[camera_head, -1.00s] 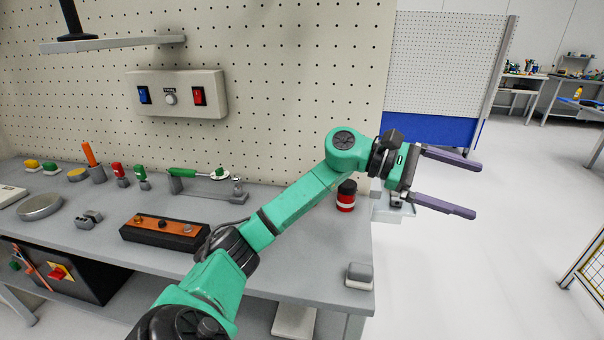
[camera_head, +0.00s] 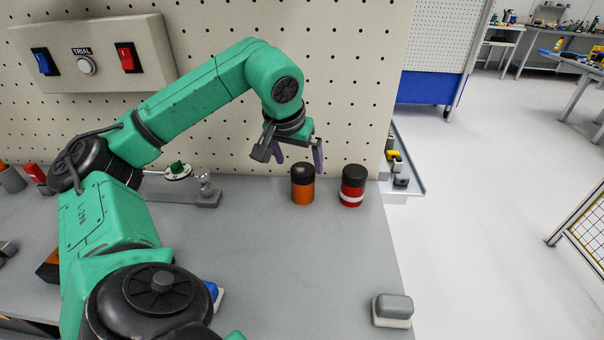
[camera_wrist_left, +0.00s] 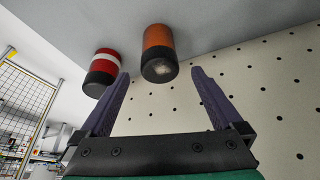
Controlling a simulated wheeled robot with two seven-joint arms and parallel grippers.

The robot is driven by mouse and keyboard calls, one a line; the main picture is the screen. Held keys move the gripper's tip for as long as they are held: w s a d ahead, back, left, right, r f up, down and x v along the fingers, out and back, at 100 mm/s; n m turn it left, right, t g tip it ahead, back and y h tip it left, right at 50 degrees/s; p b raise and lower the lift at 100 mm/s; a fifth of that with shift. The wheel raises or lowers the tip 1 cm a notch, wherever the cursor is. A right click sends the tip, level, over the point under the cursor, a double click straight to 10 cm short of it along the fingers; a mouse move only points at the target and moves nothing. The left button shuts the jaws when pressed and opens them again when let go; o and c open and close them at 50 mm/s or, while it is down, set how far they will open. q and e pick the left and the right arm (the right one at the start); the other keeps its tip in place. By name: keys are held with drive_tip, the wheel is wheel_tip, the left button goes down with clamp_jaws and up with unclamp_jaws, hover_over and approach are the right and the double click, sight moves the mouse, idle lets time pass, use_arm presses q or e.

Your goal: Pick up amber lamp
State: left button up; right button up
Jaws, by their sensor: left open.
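The amber lamp (camera_head: 303,190), an orange cylinder with a black top, stands upright near the back of the bench by the pegboard. In the left wrist view the lamp (camera_wrist_left: 158,42) appears upside down, its black end toward the gap between my fingers. My left gripper (camera_head: 298,156) is open and empty, its purple fingers just behind and above the lamp in the head view. In the left wrist view the gripper (camera_wrist_left: 161,74) has one finger to each side of the lamp's black end. I cannot tell whether they touch. My right gripper is not in view.
A red cylinder with a white band and black top (camera_head: 353,186) stands close right of the lamp. A grey block (camera_head: 392,309) lies at the bench's right front. A green-knobbed fixture (camera_head: 190,184) is to the left. The bench's middle (camera_head: 300,265) is clear.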

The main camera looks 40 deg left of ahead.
sight(302, 183)
use_arm(q)
drive_tip(key=x, duration=0.8)
drive_tip(key=shift+w+a+p, duration=0.1)
drive_tip(key=shift+w+p, duration=0.3)
drive_tip(key=c, duration=1.5)
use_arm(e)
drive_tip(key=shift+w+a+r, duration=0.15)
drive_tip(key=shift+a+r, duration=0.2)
use_arm(q)
drive_tip(key=shift+o, duration=0.2)
